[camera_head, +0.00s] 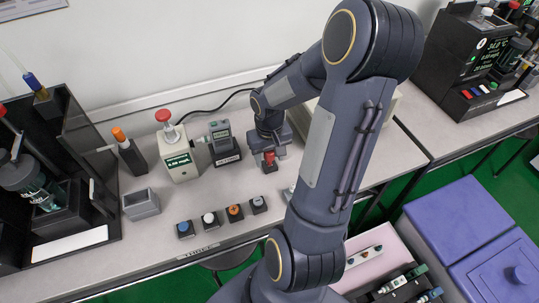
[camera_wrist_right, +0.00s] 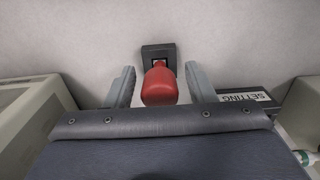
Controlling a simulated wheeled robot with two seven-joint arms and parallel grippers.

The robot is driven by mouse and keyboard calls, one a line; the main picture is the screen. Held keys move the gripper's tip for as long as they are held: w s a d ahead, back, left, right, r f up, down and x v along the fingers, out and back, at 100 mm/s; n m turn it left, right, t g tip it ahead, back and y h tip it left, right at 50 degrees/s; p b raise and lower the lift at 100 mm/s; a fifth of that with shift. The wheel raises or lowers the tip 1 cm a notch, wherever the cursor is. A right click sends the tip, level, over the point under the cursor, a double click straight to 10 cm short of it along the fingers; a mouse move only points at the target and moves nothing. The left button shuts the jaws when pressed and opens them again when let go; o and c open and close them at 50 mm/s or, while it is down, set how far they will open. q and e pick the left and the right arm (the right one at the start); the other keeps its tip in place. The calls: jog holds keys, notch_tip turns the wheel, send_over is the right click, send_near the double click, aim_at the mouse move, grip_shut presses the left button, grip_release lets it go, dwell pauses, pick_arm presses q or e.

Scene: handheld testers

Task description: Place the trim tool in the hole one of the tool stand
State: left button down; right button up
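A red-handled tool, which looks like the trim tool (camera_wrist_right: 160,85), stands between the fingers of my right gripper (camera_wrist_right: 160,88) in the right wrist view. Gaps show on both sides of the handle, so the gripper is open around it. Its far end meets a small dark block (camera_wrist_right: 158,52); I cannot tell whether this is the tool stand. In the head view the red handle (camera_head: 269,157) is low on the bench below my right gripper (camera_head: 270,150). My left gripper is not in view.
A meter with a red knob (camera_head: 180,150) and a grey handheld tester (camera_head: 222,143) stand to the left. An orange-tipped tool (camera_head: 119,135), a grey open box (camera_head: 141,204) and several small knob blocks (camera_head: 235,213) are further left and in front. A pink tray (camera_head: 362,242) is lower right.

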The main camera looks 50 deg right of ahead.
jog(key=shift+r, duration=0.2)
notch_tip(320, 180, up, 10)
jog(key=shift+r+p, duration=0.25)
jog(key=shift+p, duration=0.6)
jog(key=shift+a+r, duration=0.1)
jog(key=shift+r, duration=0.55)
jog(key=s+a+r+n+t+y, duration=0.2)
jog(key=s+a, duration=0.1)
jog(key=a, duration=0.7)
jog(key=s+a+r+n+t+y, duration=0.1)
jog(key=s+a+r+n+t, duration=0.1)
jog(key=a, duration=0.8)
jog(key=shift+s+r+t+y, duration=0.15)
jog(key=shift+s+t+y, duration=0.25)
jog(key=shift+s+t, duration=0.6)
jog(key=shift+s+d, duration=0.1)
jog(key=shift+s, duration=0.05)
notch_tip(320, 180, up, 2)
jog(key=shift+r+p, duration=0.15)
jog(key=shift+p, duration=1.05)
